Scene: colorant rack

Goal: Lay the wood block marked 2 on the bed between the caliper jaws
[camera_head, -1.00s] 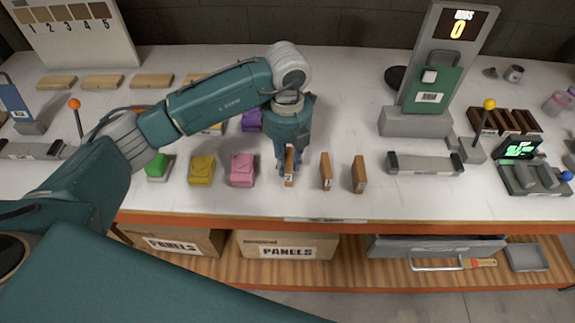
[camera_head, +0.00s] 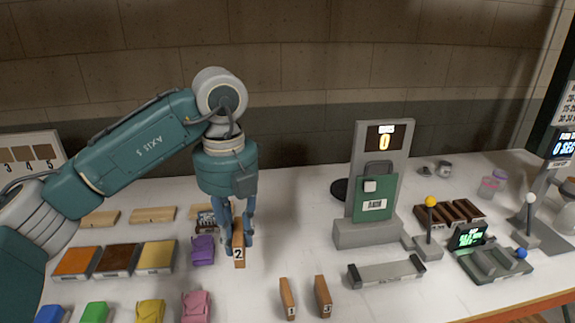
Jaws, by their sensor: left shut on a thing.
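The wood block marked 2 (camera_head: 239,252) is upright in my left gripper (camera_head: 238,236), its numbered end facing me. The gripper's blue fingers are shut on it, and it appears held above the white table. The block marked 1 (camera_head: 287,299) and another numbered block (camera_head: 322,296) stand upright on the table to the right and nearer. A device with a green-lit display (camera_head: 468,237), grey jaw-like blocks (camera_head: 497,261) and a blue-knobbed lever, apparently the caliper, sits at the right. My right gripper is not in view.
A low grey bar with dark raised ends (camera_head: 386,271) lies between the blocks and the display device. Behind it stands a scale-like post (camera_head: 386,139) with a green panel (camera_head: 375,197). A yellow-knobbed lever (camera_head: 430,203) rises nearby. Coloured pieces lie at left.

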